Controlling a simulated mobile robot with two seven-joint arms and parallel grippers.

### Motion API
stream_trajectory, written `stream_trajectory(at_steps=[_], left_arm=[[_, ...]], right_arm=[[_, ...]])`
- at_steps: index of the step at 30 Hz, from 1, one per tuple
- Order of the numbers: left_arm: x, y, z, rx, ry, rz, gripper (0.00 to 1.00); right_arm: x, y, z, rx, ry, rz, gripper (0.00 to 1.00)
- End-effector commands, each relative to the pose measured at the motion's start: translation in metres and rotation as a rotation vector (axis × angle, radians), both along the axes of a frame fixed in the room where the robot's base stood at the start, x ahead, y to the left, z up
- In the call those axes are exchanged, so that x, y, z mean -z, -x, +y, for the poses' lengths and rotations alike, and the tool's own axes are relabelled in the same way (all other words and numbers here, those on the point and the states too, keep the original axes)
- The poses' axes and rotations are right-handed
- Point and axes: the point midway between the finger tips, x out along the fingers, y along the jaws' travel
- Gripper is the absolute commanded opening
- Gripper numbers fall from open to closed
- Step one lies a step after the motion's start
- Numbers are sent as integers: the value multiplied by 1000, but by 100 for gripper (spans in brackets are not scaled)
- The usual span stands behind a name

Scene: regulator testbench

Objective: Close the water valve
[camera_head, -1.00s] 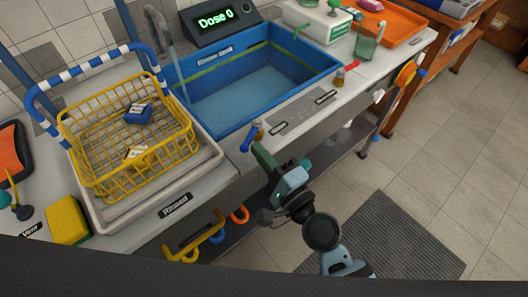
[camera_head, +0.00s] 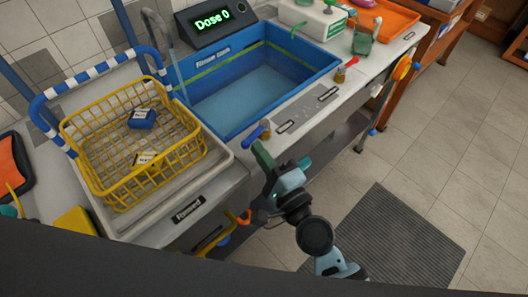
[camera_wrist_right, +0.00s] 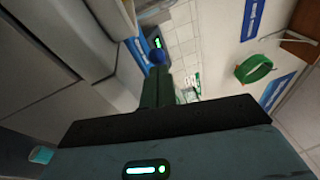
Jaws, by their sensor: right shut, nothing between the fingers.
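A small valve with a blue lever handle (camera_head: 253,138) and a brass body (camera_head: 265,131) sits on the counter's front edge, before the blue wash basin (camera_head: 222,127). I take it to be the water valve. My right gripper (camera_head: 262,153) is shut and empty, its green fingers pointing up at the valve, very close to the lever; I cannot tell if they touch. In the right wrist view, the shut fingers (camera_wrist_right: 157,86) reach toward a blue rounded lever end (camera_wrist_right: 156,57). A thin stream of water (camera_head: 180,85) falls from the faucet into the basin. My left gripper is out of view.
A red-handled valve (camera_head: 347,67) stands farther right on the same edge. A yellow basket (camera_head: 120,187) sits in a pale tray at left. Hooks (camera_head: 240,217) hang below the counter's front. A display reading "Dose 0" (camera_head: 212,20) stands behind the basin. Floor at right is open.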

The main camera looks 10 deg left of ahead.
Motion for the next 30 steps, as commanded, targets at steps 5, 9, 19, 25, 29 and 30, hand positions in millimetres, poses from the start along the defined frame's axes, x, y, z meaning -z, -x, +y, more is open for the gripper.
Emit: stream_trajectory(at_steps=[5,9,19,25,29,30], left_arm=[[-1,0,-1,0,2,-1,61],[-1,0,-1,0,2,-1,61],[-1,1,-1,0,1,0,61],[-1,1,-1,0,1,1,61],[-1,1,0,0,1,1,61],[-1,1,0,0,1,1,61]], right_arm=[[0,0,10,-2,0,0,0],[-1,-1,15,-1,-1,0,0],[-1,-1,20,-2,-1,-1,0],[-1,-1,22,-4,-1,-1,0],[-1,-1,22,-6,-1,-1,0],[-1,0,22,-6,-1,-1,0]])
